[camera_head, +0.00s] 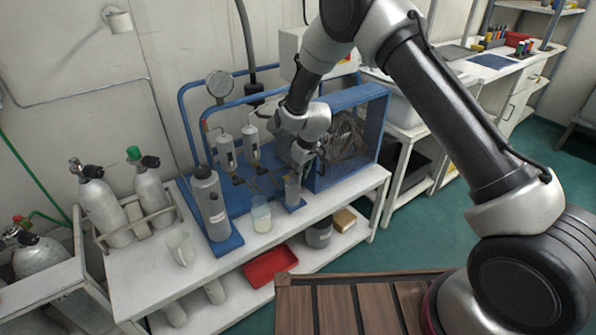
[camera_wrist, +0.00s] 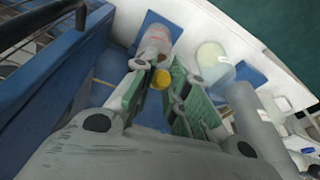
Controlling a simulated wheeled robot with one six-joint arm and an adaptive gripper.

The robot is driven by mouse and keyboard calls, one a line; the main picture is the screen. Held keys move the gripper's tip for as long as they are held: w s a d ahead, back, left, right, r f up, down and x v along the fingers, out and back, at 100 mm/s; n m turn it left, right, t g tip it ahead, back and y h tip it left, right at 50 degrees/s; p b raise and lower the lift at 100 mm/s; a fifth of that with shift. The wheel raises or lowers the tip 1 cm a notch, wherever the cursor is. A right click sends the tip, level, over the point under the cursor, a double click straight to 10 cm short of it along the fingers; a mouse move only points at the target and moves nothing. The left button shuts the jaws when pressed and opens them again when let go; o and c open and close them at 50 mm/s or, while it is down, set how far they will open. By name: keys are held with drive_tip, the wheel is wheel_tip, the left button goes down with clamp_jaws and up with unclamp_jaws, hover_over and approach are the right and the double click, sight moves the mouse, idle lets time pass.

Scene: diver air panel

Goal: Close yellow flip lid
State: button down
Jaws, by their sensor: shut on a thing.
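The yellow flip lid (camera_wrist: 161,79) shows in the wrist view as a small round yellow piece between my fingertips. My gripper (camera_wrist: 160,88) is shut on it with its green-padded fingers on either side. Just beyond the lid is a clear container (camera_wrist: 156,42) with pinkish contents. In the head view this container (camera_head: 292,191) stands at the front of the blue panel, with my gripper (camera_head: 299,174) right above it. The lid is hidden there by my gripper. I cannot tell the lid's angle or whether it touches the container's rim.
A beaker of pale liquid (camera_head: 261,214) stands close to the left of the container. A grey cylinder (camera_head: 210,203) and the blue frame (camera_head: 348,138) crowd the space around my gripper. A red tray (camera_head: 270,266) is on the lower shelf.

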drive_tip(key=shift+s+d+f, duration=0.1)
drive_tip(key=shift+s+f, duration=0.15)
drive_tip(key=shift+f, duration=0.1)
drive_tip(key=c, duration=1.6)
unclamp_jaws()
drive_tip(key=shift+w+f, duration=0.1)
drive_tip(key=shift+o, duration=1.2)
drive_tip(key=shift+w, duration=0.15)
drive_tip(key=v, duration=1.2)
